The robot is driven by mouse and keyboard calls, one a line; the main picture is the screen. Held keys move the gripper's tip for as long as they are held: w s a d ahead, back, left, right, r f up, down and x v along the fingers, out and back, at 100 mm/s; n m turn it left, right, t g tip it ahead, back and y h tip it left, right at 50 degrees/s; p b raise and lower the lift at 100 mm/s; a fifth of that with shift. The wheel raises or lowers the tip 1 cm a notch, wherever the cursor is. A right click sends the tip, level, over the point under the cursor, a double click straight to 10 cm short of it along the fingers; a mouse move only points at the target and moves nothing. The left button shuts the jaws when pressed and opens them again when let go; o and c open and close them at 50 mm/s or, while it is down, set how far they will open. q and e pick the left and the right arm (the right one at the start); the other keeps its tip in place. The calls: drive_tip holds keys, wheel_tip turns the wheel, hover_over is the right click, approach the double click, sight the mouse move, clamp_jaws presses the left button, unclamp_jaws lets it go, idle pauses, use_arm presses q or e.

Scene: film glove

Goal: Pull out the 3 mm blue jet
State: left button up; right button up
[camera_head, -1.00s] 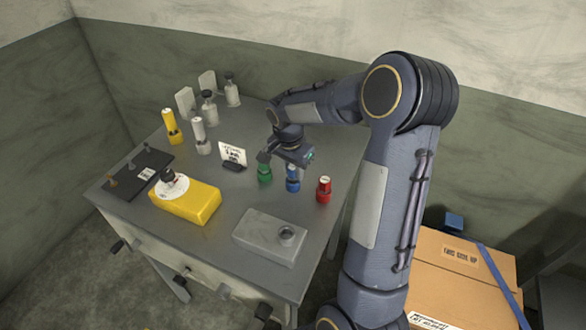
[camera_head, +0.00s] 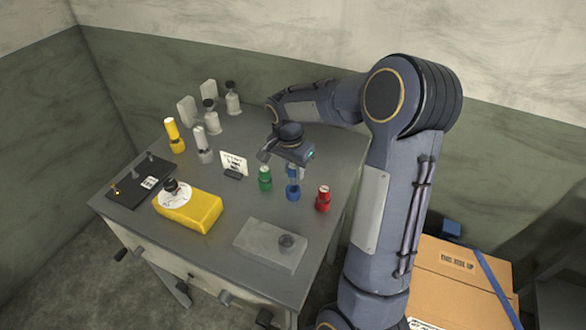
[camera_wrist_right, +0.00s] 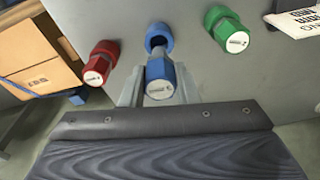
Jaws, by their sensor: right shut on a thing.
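My right gripper (camera_head: 293,170) is shut on the blue jet (camera_wrist_right: 160,78), with one finger on each side of it. Most of the jet is hidden by the gripper in the head view. A blue socket (camera_head: 293,194) stands upright on the table below. In the wrist view the blue socket (camera_wrist_right: 158,37) shows a dark opening on top. The jet is above the socket; I cannot tell whether its lower end is fully clear. My left gripper is not in view.
A green-based piece (camera_head: 265,179) stands left of the blue socket and a red one (camera_head: 323,199) right. A grey block with a hole (camera_head: 270,245) lies in front. A label card (camera_head: 233,163), yellow block (camera_head: 188,210) and black plate (camera_head: 135,196) are further left.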

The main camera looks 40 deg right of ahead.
sight(293, 166)
drive_tip(key=shift+r, duration=0.35)
drive_tip(key=shift+r+p, duration=1.1)
drive_tip(key=shift+r, duration=0.45)
drive_tip(key=shift+f, duration=0.1)
